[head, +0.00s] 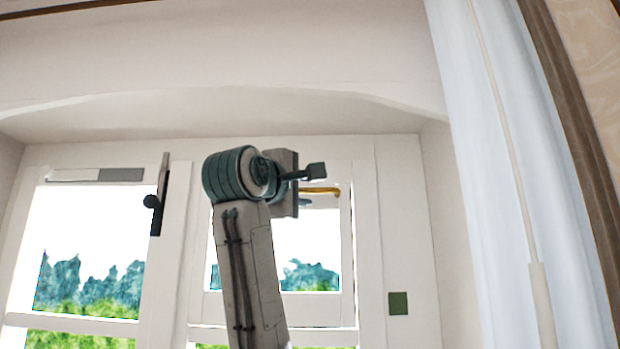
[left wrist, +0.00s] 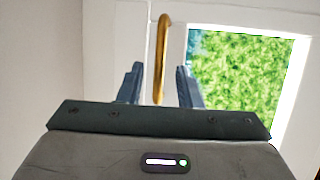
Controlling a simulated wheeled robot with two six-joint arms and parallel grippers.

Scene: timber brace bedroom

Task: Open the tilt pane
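The tilt pane (head: 347,260) is the white-framed upper pane of the right window. A brass handle (head: 328,191) runs along its top edge, partly hidden by my left gripper. The pane looks closed in its frame, though my arm covers much of its left side. My left gripper (head: 311,186) is in front of the handle with its fingers apart. In the left wrist view, the handle (left wrist: 162,50) stands between the two open fingers, with a gap visible on either side. I cannot tell how deep it sits between them. My right gripper is not in view.
A second window (head: 90,265) with a dark latch (head: 155,202) is on the left. A small green square (head: 398,303) is on the white frame at right. A pale curtain (head: 520,170) hangs further right. The recess walls close in on both sides.

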